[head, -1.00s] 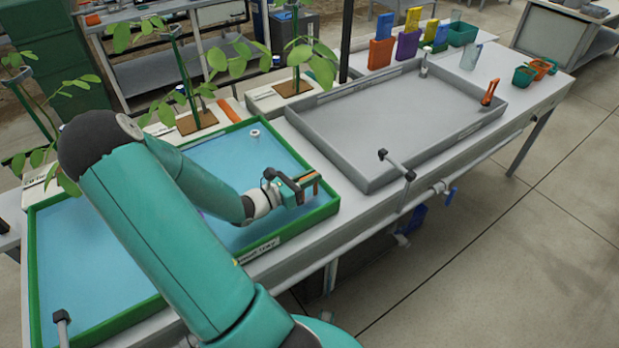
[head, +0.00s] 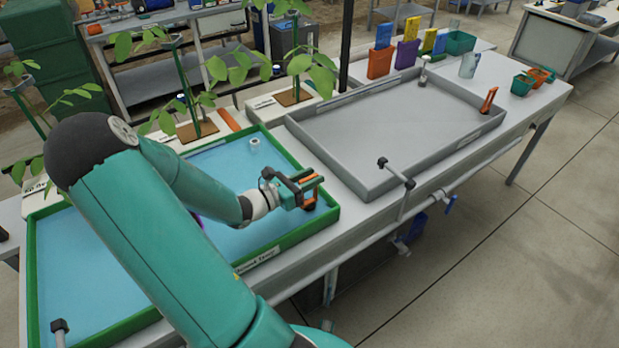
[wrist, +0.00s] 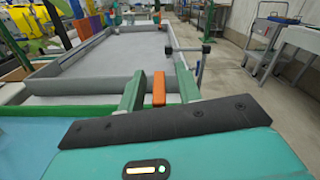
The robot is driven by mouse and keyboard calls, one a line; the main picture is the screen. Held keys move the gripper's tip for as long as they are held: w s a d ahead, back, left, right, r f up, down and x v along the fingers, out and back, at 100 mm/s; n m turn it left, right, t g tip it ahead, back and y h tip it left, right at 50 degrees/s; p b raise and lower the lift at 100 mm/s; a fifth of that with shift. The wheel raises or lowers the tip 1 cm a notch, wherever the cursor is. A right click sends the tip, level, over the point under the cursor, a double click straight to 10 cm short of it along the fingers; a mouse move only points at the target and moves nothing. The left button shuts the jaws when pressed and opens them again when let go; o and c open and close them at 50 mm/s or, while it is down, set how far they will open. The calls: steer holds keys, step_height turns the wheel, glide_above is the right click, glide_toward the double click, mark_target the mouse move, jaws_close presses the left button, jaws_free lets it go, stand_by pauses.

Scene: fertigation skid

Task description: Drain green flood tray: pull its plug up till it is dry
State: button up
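The green flood tray (head: 36,290) holds a sheet of blue water (head: 225,165). My gripper (head: 315,185) is over its right front corner, above the water. The orange plug handle (wrist: 159,88) stands upright between my two green fingers in the wrist view, with a gap on each side. My gripper looks open around the handle, not closed on it. In the head view the plug (head: 310,204) shows as an orange and dark piece under the fingers. Its lower end is hard to make out. My arm hides the middle of the tray.
A dry grey tray (head: 400,115) stands right of the green one, with its own orange handle (head: 488,100). A black-tipped bent pipe (head: 396,172) rises at its front edge.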

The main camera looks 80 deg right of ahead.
steer(key=v, duration=1.3)
steer(key=shift+w+a, duration=0.25)
steer(key=w+a+r+m+t+y, duration=0.2)
steer(key=w+a+m+t+y, duration=0.2)
steer(key=a, duration=0.5)
steer(key=w+a+r+m+t+y, duration=0.2)
steer(key=w+a+m+t+y, duration=0.25)
steer(key=a, duration=0.55)
steer(key=a+r+m+t+y, duration=0.3)
steer(key=a+r+t+y, duration=0.2)
steer(key=a+r+t, duration=0.4)
steer(key=w+a+r, duration=0.1)
steer(key=a+r, duration=0.3)
steer(key=a, duration=0.4)
steer(key=shift+a+r, duration=0.25)
